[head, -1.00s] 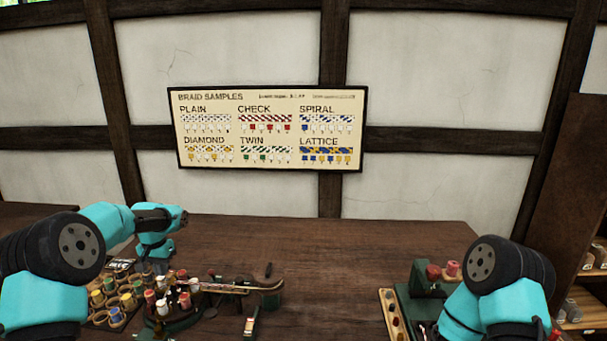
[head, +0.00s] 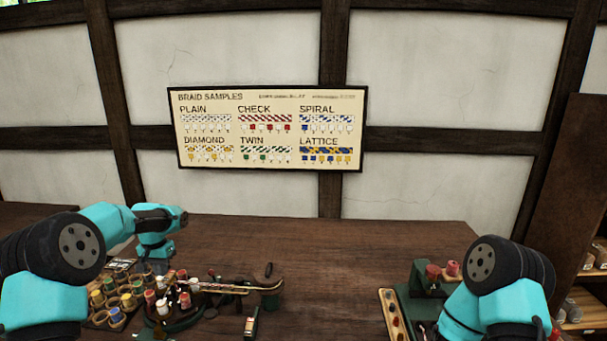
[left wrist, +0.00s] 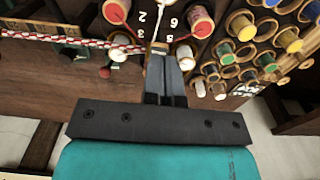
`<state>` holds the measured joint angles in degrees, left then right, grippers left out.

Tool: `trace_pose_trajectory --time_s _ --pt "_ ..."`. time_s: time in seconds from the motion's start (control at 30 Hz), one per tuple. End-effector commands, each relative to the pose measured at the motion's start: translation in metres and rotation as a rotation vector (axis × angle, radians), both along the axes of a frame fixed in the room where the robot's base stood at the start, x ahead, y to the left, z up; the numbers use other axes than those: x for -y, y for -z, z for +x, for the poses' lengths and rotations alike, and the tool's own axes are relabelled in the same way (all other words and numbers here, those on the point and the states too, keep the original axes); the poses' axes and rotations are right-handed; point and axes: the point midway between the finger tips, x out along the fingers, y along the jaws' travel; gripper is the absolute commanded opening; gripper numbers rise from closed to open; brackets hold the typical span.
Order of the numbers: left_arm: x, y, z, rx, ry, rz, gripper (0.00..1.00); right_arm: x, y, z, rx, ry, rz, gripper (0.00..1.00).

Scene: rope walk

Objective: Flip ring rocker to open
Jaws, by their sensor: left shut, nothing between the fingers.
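My left gripper (left wrist: 166,82) is shut and empty in the left wrist view, its fingertips close to the rim of a round dark braiding disk (left wrist: 150,19) with white numbers. In the head view my left gripper (head: 160,269) points down over the far side of this disk (head: 178,325). Several bobbins stand around the disk, among them a red one (left wrist: 201,20) and a white one (left wrist: 184,56). A red and white braid (left wrist: 62,39) runs off to the left. I cannot tell the ring rocker apart; the fingers may hide it. My right gripper is outside the view.
A rack of coloured spools (head: 112,300) stands left of the disk, close to my left arm. A wooden arm with a hook-shaped end (head: 268,286) reaches right from it. A green stand with red spools (head: 422,278) is at right. The middle of the table (head: 335,270) is clear.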

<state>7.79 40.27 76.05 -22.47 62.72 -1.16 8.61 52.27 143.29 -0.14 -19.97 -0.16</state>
Motion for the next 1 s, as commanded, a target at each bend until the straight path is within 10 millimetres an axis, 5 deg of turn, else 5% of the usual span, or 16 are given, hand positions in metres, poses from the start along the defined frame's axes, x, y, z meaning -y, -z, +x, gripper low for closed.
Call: trace_pose_trajectory --time_s 0.43,1.0 --pt "0.000 0.003 0.000 0.000 0.000 0.000 0.00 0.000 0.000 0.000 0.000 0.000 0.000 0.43" --pt "0.000 -0.031 0.000 0.002 0.000 0.001 0.00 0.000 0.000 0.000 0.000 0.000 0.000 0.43"
